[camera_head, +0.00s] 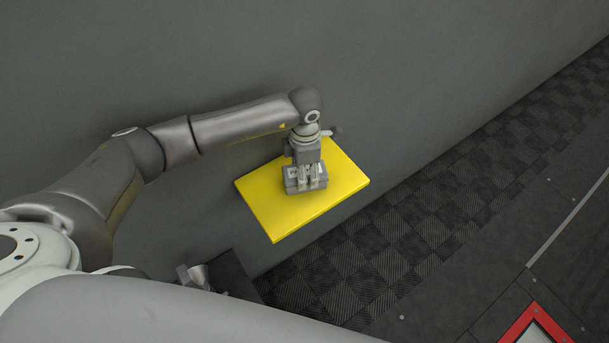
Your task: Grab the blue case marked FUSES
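A small grey to blue-grey case (291,187) sits on a yellow board (276,224) by the grey wall. Pale marks show on its top, but I cannot read them as FUSES, and the colour looks more grey than blue. My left gripper (312,178) points down at the case from above, with its fingers over or against it and hiding part of it. I cannot tell whether the fingers are closed on it. I cannot make out my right gripper.
The grey wall (430,60) runs behind the yellow board. A dark block (232,272) and a small metallic part stand below left of the board. Dark checkered floor (430,228) lies open at the right. A red-framed panel (512,328) is at the lower right.

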